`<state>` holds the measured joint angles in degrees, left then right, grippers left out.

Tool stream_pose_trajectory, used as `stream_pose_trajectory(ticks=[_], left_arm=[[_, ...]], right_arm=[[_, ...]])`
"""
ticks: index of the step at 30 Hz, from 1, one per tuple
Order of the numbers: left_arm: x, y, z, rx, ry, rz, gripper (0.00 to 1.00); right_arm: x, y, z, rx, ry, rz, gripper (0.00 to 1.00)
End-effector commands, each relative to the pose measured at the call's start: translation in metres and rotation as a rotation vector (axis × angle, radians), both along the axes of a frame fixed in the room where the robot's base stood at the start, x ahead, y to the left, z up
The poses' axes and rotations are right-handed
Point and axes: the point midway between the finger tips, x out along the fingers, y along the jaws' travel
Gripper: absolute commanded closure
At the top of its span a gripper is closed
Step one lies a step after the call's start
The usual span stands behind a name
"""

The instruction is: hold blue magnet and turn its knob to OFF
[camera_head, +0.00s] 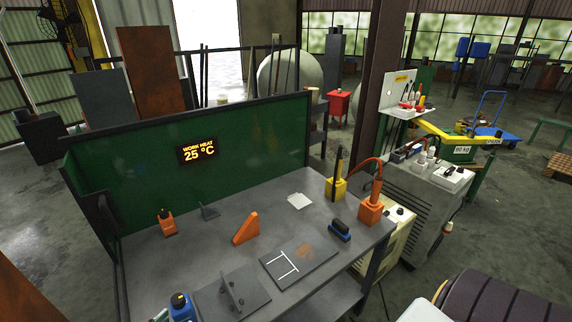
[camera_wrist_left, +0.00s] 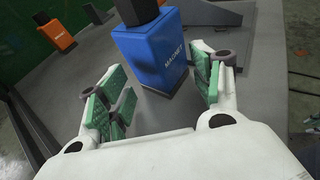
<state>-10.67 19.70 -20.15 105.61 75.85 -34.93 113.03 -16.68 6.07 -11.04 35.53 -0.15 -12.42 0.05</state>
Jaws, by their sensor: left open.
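The blue magnet (camera_head: 181,310) stands at the front left of the workbench, cut off by the lower edge of the head view. In the left wrist view the blue magnet (camera_wrist_left: 155,55) stands upright with "MAGNET" on its face. Its black knob (camera_wrist_left: 138,10) is on top, partly cut off; its setting cannot be read. My left gripper (camera_wrist_left: 160,88) is open, its green-padded fingers apart on either side of the magnet's lower part, on the near side. No contact is visible. In the head view only a small bit of the left gripper shows at the bottom edge.
A metal plate with an upright piece (camera_head: 232,296) lies right of the magnet. An orange magnet (camera_head: 167,222) and an orange wedge (camera_head: 246,228) stand farther back. A green wall (camera_head: 250,145) closes the back.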

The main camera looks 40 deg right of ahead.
Motion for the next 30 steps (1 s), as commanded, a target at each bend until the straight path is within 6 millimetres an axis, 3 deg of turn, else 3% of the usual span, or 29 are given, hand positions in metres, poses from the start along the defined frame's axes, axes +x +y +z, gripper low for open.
stream_pose_trajectory(ticks=[12,25,30], left_arm=[[0.016,-0.025,-0.007,-0.002,0.000,-0.001,0.35],[0.018,-0.027,-0.008,-0.001,0.000,-0.001,0.35],[0.018,-0.027,-0.008,-0.001,0.000,-0.001,0.57]], right_arm=[[0.006,0.002,0.008,0.002,-0.006,-0.001,0.77],[-0.010,0.006,0.007,0.006,0.012,0.000,0.77],[-0.010,0.006,0.007,0.005,0.012,0.000,0.77]])
